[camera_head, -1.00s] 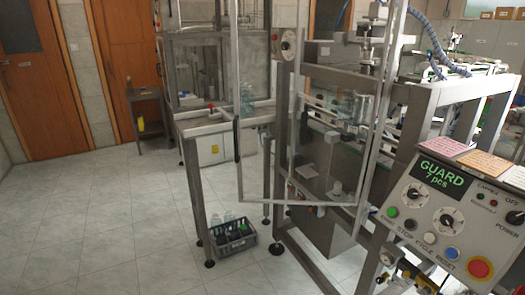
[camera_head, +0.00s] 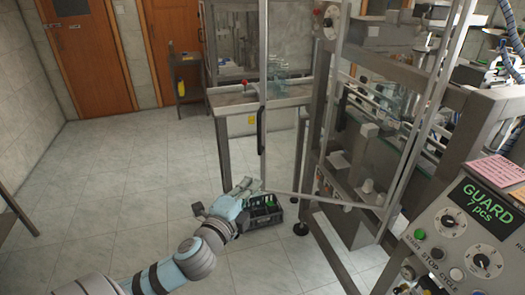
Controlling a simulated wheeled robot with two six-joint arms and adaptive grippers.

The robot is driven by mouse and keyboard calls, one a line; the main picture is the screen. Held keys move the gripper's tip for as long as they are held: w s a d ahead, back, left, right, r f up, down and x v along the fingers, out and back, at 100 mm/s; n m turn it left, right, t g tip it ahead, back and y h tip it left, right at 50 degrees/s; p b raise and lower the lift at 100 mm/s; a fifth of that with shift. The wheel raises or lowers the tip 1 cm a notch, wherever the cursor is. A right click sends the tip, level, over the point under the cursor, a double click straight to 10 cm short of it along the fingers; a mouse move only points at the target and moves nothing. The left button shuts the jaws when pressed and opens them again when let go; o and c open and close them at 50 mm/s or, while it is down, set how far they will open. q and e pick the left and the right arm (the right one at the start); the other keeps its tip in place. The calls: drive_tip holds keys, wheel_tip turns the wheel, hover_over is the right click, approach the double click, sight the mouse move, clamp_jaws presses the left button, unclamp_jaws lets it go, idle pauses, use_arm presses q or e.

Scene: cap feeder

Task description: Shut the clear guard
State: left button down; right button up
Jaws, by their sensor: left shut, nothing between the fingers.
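The clear guard (camera_head: 264,160) is a see-through door in a thin grey metal frame. It stands open, swung out from the machine (camera_head: 325,130) toward the left of the view. A dark upright handle (camera_head: 260,128) is on its free left edge. My left gripper (camera_head: 246,184) is shut and empty. It is low in the view, left of the guard's lower free corner and below the handle; I cannot tell how far apart in depth they are. My right gripper is not in view.
A dark crate (camera_head: 268,218) of bottles stands on the floor behind my left gripper. A control panel (camera_head: 470,235) at the lower right reads "GUARD 7 pcs". A metal side table (camera_head: 235,97) stands behind the guard.

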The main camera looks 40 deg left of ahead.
use_arm(q)
drive_tip(key=r, duration=0.2)
approach(261, 154)
drive_tip(key=w+d+r, duration=0.3)
drive_tip(key=w+d, duration=0.1)
drive_tip(key=w, duration=0.1)
drive_tip(key=a, duration=0.1)
drive_tip(key=w+a, duration=0.1)
drive_tip(key=a, duration=0.1)
drive_tip(key=shift+w+a+f, duration=0.3)
drive_tip(key=shift+a, duration=0.1)
drive_tip(key=shift+d, duration=0.1)
